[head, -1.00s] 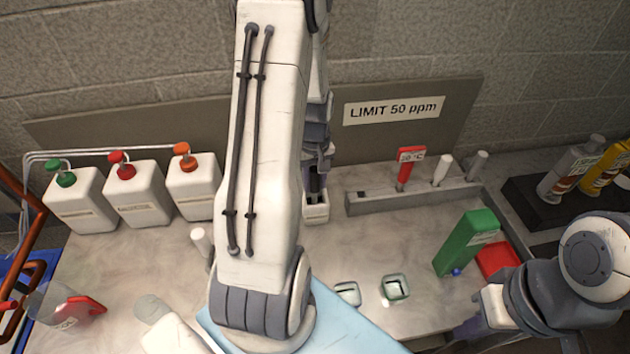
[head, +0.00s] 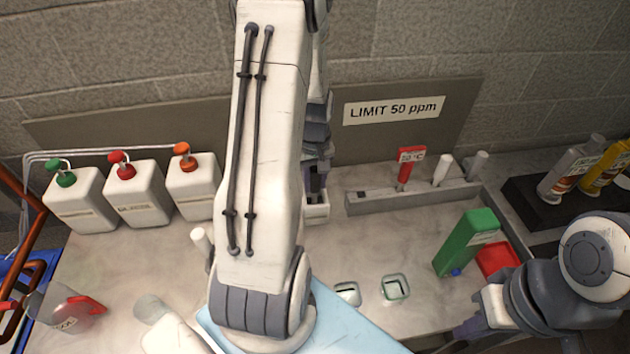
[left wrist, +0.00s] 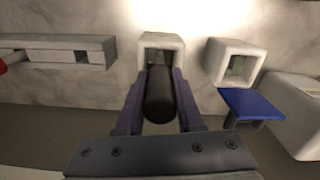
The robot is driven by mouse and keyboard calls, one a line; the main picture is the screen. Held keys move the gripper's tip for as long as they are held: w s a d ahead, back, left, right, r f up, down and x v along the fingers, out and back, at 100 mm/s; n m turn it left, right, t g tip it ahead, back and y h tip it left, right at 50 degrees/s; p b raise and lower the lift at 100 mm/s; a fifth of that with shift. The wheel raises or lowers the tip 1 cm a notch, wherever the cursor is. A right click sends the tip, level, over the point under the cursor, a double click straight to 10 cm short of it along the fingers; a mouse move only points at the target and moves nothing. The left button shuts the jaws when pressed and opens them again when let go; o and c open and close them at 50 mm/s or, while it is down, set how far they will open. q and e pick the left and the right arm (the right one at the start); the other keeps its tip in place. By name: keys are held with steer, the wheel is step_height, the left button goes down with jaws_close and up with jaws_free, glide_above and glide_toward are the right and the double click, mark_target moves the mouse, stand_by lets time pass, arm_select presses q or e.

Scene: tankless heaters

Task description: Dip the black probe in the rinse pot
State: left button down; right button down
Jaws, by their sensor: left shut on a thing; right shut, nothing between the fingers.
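The black probe (left wrist: 160,96) is gripped between the purple fingers of my left gripper (left wrist: 158,108) in the left wrist view. It lines up with the opening of a white square pot (left wrist: 176,42). In the head view my left gripper (head: 316,180) hangs at the pot (head: 318,211), partly hidden by my arm. I cannot tell whether the probe's tip is inside the pot or just above it. A second white square pot (left wrist: 215,72) shows to the right in the wrist view. My right gripper (head: 468,328) is shut and empty at the lower right.
A grey rack (head: 365,202) holds a red thermometer-like tool (head: 405,170) and white-handled ones. A green box (head: 465,243) and red tray (head: 497,260) stand right. White pump bottles (head: 137,195) line the left back.

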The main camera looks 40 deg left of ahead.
arm_select(q)
steer(key=shift+r, duration=0.1)
step_height(320, 180, up, 12)
steer(key=p, duration=1)
steer(key=shift+f, duration=0.35)
